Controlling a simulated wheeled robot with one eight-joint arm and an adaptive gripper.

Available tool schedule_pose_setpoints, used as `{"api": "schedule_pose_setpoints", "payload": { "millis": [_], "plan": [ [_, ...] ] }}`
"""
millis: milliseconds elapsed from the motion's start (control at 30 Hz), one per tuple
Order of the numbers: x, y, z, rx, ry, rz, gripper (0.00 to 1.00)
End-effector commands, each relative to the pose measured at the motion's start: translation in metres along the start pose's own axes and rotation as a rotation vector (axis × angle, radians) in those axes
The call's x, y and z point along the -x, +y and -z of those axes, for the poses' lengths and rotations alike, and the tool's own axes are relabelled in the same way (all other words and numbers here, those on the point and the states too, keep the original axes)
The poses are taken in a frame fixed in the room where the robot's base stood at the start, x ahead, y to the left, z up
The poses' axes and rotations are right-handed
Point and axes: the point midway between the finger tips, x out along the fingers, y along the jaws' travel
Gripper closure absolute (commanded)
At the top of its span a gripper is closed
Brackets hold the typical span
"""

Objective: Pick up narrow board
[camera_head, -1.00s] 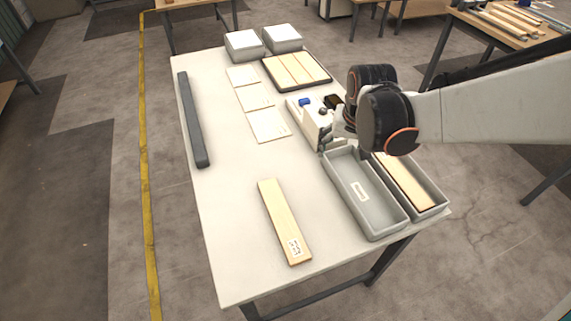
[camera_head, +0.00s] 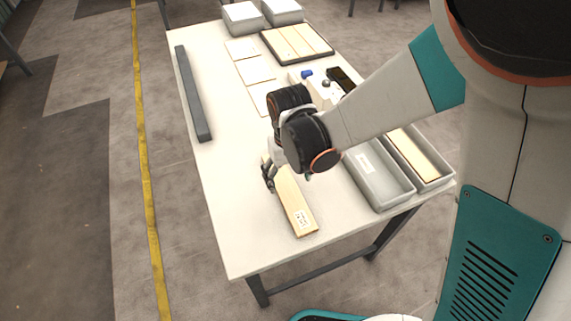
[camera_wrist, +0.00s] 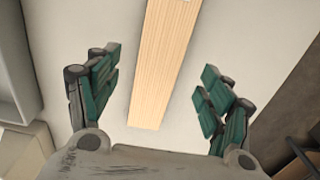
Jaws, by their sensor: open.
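The narrow board (camera_head: 294,205) is a light wooden strip with a white label near its front end. It lies flat on the pale table, and its far end is hidden behind my arm in the head view. In the wrist view the board (camera_wrist: 163,65) runs up the middle of the picture, its near end short of the palm. My gripper (camera_wrist: 160,88) is open and empty, with one green-padded finger on each side of the board and clear table showing between. In the head view my gripper (camera_head: 272,180) is over the board's far part.
Two grey bins (camera_head: 378,184) stand right of the board, the right one holding a wooden piece. A dark bar (camera_head: 194,95) lies along the table's left edge. Thin pale panels (camera_head: 255,71), a tray of boards (camera_head: 296,42) and lidded boxes (camera_head: 243,17) are farther back.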

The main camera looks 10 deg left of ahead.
Motion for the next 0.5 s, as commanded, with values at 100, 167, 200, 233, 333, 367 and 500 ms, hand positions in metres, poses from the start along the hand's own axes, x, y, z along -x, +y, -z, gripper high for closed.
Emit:
{"api": "schedule_pose_setpoints", "payload": {
  "millis": [100, 167, 200, 233, 333, 367, 500],
  "plan": [
    [-0.005, 0.000, 0.000, -0.001, 0.000, 0.000, 0.27],
    [-0.010, 0.000, 0.000, -0.002, 0.000, 0.000, 0.27],
    [-0.014, 0.000, 0.001, -0.002, 0.000, 0.000, 0.27],
    [-0.018, 0.000, 0.001, -0.002, 0.000, 0.000, 0.27],
    [-0.034, -0.001, 0.001, -0.002, 0.000, 0.000, 0.27],
    [-0.039, -0.002, 0.001, -0.002, 0.000, 0.000, 0.27],
    [-0.054, -0.002, 0.001, -0.004, 0.002, -0.002, 0.27]
  ]
}}
